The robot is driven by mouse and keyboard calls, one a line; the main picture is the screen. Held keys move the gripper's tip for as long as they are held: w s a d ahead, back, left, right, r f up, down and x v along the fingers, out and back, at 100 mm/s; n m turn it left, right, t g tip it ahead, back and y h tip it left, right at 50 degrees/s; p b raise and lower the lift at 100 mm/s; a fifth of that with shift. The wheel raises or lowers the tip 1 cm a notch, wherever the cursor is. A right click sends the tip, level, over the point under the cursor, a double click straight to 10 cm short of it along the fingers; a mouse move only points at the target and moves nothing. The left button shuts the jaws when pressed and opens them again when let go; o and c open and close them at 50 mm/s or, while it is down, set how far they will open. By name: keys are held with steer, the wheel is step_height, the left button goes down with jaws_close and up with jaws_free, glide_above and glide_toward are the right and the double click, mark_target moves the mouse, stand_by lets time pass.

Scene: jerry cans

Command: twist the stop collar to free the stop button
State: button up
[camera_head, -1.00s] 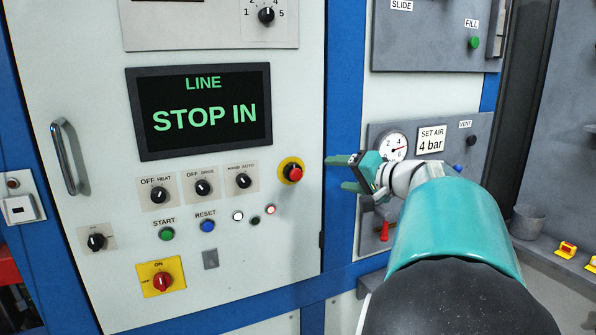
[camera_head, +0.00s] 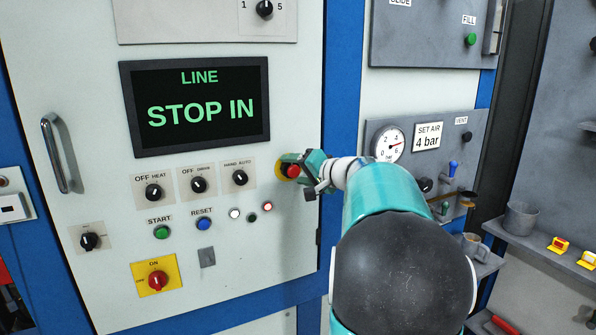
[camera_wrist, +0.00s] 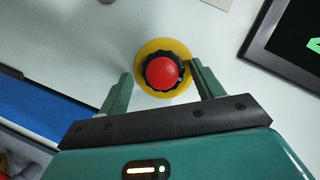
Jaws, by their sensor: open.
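The red stop button (camera_wrist: 162,72) sits on a yellow disc (camera_wrist: 154,91) on the white cabinet front. A black notched collar (camera_wrist: 178,85) rings the button in the wrist view. In the head view the red button (camera_head: 293,171) is partly covered by my gripper (camera_head: 301,170). In the wrist view my gripper (camera_wrist: 160,90) is open, one green finger on each side of the button and collar. The right finger is close to the collar; the left finger has a wider gap. I cannot tell whether either finger touches. The screen (camera_head: 197,105) reads "LINE STOP IN".
Left of the button are selector knobs (camera_head: 240,178), a green start button (camera_head: 162,232), a blue reset button (camera_head: 204,223) and a red switch on a yellow plate (camera_head: 157,280). An air gauge (camera_head: 389,145) is on the right panel. A shelf with a cup (camera_head: 521,219) is far right.

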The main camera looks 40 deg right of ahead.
steer(key=shift+w+a, duration=0.2)
steer(key=shift+c, duration=1)
steer(key=shift+s+a+r, duration=0.1)
steer(key=shift+a, duration=0.05)
steer(key=c, duration=0.4)
steer(key=shift+s, duration=0.1)
steer(key=c, duration=0.4)
steer(key=shift+s+d+r, duration=0.1)
steer(key=shift+d, duration=0.2)
steer(key=shift+s+d+m+t, duration=0.1)
steer(key=shift+m+t, duration=0.4)
steer(key=shift+m, duration=0.7)
steer(key=shift+f+m+t+y, duration=0.2)
steer(key=shift+m+t, duration=0.3)
steer(key=shift+m, duration=0.65)
steer(key=shift+f+m+t+y, duration=0.15)
steer(key=shift+m+t, duration=0.35)
steer(key=shift+m, duration=0.65)
steer(key=shift+d+r, duration=0.1)
